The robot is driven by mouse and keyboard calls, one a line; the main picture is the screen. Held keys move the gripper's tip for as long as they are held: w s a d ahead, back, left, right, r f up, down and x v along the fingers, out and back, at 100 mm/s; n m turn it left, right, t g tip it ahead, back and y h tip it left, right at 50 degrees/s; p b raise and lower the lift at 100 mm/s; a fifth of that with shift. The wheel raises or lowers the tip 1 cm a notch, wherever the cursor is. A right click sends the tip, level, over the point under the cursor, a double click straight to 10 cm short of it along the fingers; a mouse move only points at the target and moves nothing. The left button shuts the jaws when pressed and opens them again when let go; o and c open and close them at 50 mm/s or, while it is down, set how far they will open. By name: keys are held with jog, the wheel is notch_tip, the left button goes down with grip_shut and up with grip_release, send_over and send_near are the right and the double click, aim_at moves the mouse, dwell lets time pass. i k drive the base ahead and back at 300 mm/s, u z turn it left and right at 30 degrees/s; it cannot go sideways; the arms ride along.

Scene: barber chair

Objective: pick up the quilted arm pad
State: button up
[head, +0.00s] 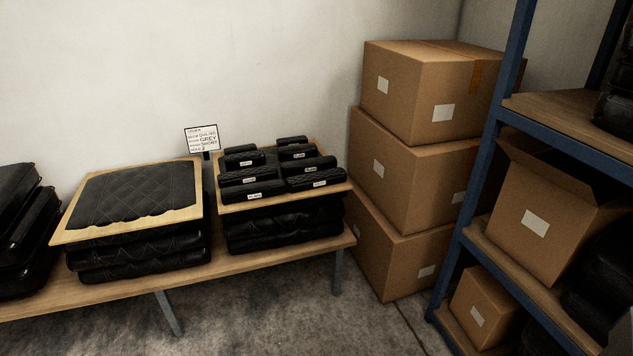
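Several black arm pads with small white labels lie on a wooden board (342,187) on top of a black stack, right of centre on the bench. One arm pad (236,179) on the left side has a textured, perhaps quilted, surface. Another arm pad (298,167) on the right side looks similar. The front pads (238,194) look smoother. The labels are too small to read, so I cannot tell for certain which pad is the quilted one. My gripper is not in view.
A wooden bench (245,264) runs along the wall. A quilted black cushion (135,192) lies on a board beside the pads. A small sign (201,138) stands behind. Stacked cardboard boxes (405,185) and a blue shelf rack (484,165) stand at right. Bare floor (270,320) shows in front.

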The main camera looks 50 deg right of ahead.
aim_at(295, 183)
jog(key=z, duration=0.05)
jog(key=i, duration=0.9)
jog(key=u, duration=0.05)
